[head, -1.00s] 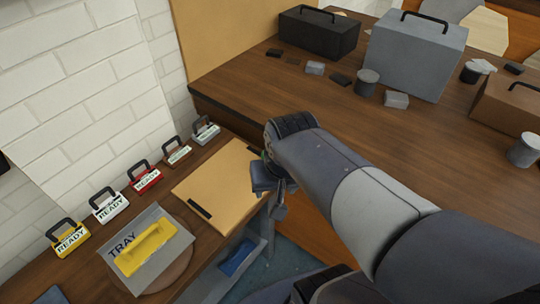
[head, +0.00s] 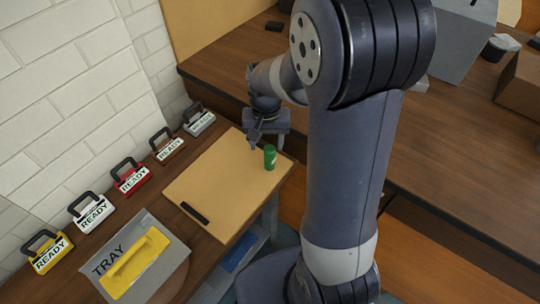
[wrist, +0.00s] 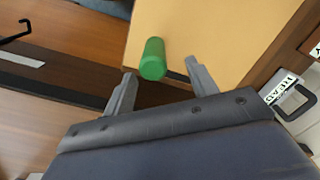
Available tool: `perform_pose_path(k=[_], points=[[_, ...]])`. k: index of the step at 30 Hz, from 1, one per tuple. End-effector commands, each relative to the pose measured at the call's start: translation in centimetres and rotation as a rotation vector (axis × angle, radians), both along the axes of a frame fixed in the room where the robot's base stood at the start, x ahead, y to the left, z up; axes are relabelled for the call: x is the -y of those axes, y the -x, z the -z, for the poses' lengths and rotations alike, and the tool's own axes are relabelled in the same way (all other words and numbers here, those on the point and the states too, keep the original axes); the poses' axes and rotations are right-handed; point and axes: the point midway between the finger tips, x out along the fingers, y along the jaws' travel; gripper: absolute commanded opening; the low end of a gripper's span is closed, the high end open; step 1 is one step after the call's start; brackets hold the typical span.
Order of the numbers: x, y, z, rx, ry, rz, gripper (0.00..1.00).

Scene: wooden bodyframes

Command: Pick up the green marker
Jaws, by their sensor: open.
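The green marker (head: 270,157) is a short green cylinder near the right edge of the tan board (head: 215,190). In the wrist view the green marker (wrist: 153,58) lies just beyond the fingertips, roughly between their lines. My gripper (head: 266,146) is at the board's far right corner, close behind the marker in the head view. In the wrist view my gripper (wrist: 160,72) is open and its fingers are apart with nothing held. Whether a finger touches the marker cannot be told.
A dark stick (head: 195,213) lies on the board. A grey tray (head: 165,262) holds a yellow handled piece (head: 137,262). Several handled READY blocks, including a red one (head: 131,178), line the wall. A larger wooden table (head: 440,160) stands to the right, with boxes on it.

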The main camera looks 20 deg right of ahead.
Motion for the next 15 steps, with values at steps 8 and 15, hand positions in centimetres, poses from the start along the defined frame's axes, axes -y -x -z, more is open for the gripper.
perform_pose_path(k=[8,15], points=[[0.2,0.3,2.3,-0.003,0.0,0.001,0.55],[0.7,0.6,5.7,-0.003,0.0,0.0,0.55]])
